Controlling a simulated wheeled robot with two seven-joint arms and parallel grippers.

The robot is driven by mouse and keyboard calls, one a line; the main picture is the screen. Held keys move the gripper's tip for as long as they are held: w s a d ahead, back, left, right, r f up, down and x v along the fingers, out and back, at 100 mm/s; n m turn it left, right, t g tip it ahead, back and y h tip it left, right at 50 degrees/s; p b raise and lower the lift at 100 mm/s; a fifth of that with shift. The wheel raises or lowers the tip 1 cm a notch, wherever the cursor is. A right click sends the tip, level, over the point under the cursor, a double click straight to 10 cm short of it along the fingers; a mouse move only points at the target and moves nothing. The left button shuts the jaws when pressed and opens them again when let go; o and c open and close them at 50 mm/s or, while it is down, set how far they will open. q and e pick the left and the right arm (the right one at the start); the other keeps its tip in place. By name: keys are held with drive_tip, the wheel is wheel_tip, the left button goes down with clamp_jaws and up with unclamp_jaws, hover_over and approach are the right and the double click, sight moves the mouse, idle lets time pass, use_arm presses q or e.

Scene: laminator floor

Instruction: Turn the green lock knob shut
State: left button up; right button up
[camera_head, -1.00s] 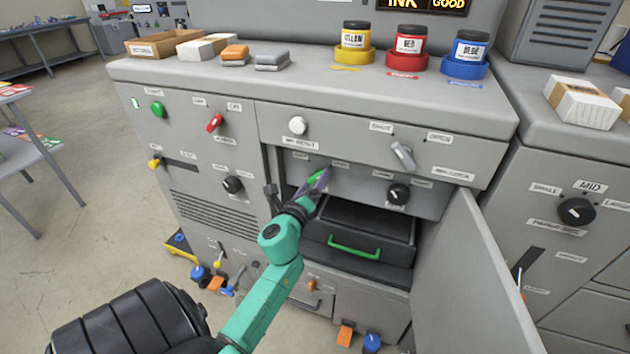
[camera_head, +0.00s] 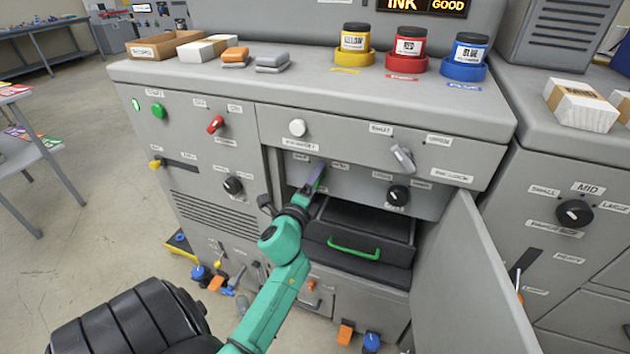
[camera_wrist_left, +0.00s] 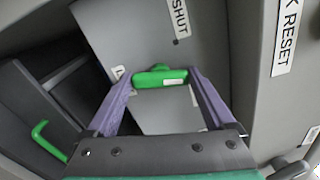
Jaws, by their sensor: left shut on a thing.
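The green lock knob (camera_wrist_left: 160,77) shows in the left wrist view, between the purple fingers of my left gripper (camera_wrist_left: 162,84). The fingers are shut on it, one at each end of its bar. The knob's bar lies nearly level in that view, with a SHUT label (camera_wrist_left: 181,18) above it. In the head view my left gripper (camera_head: 315,178) reaches into the open bay from the front and covers most of the knob. My right gripper is not in view.
A cabinet door (camera_head: 470,270) stands open at the right of the bay. A black drawer with a green handle (camera_head: 353,247) sits below the knob. A black knob (camera_head: 397,194) is to the right. Ink jars and small blocks stand on the top.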

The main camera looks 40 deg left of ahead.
use_arm(q)
drive_tip(key=shift+n+p, duration=2.2)
drive_tip(key=shift+n, duration=3.5)
drive_tip(key=shift+f, duration=0.1)
drive_tip(key=o, duration=1.1)
